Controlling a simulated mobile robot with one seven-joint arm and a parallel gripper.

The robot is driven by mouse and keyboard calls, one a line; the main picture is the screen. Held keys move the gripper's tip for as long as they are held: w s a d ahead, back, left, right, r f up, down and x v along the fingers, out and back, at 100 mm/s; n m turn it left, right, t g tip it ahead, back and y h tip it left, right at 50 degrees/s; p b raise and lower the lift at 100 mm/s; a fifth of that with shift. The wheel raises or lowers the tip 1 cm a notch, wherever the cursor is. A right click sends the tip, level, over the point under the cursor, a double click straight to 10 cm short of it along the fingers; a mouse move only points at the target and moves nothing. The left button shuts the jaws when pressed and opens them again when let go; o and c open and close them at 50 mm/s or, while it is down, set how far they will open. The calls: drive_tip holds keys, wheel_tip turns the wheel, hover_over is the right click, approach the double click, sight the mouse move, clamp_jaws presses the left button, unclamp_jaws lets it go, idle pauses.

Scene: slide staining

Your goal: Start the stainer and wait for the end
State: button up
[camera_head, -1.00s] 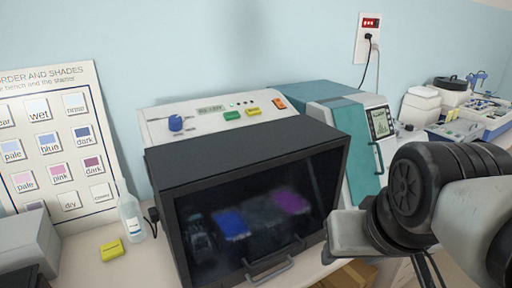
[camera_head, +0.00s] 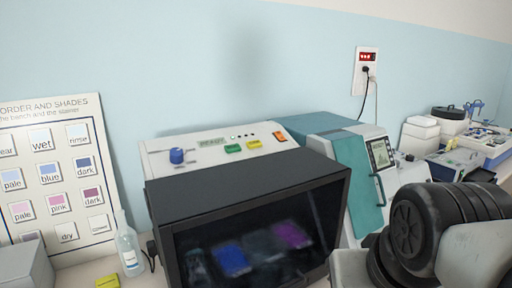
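The stainer (camera_head: 162,199) is a pale machine with a black, dark-windowed front cover that is shut. Blue and purple shapes show dimly through the window. Its top panel (camera_head: 156,147) has a blue knob (camera_head: 177,156), a small display (camera_head: 211,142) that seems to read "READY", a green button (camera_head: 233,149), a yellow button (camera_head: 255,144) and an orange switch (camera_head: 280,136). My arm is at the lower right, to the right of the stainer and apart from the buttons. My gripper's fingers are not in view.
A teal and white machine (camera_head: 345,165) with a screen stands right of the stainer. A clear bottle (camera_head: 129,249) and a yellow block (camera_head: 108,282) are at the left, before a shade chart (camera_head: 50,165). A wall socket (camera_head: 367,72) is above. White tubs (camera_head: 421,135) are far right.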

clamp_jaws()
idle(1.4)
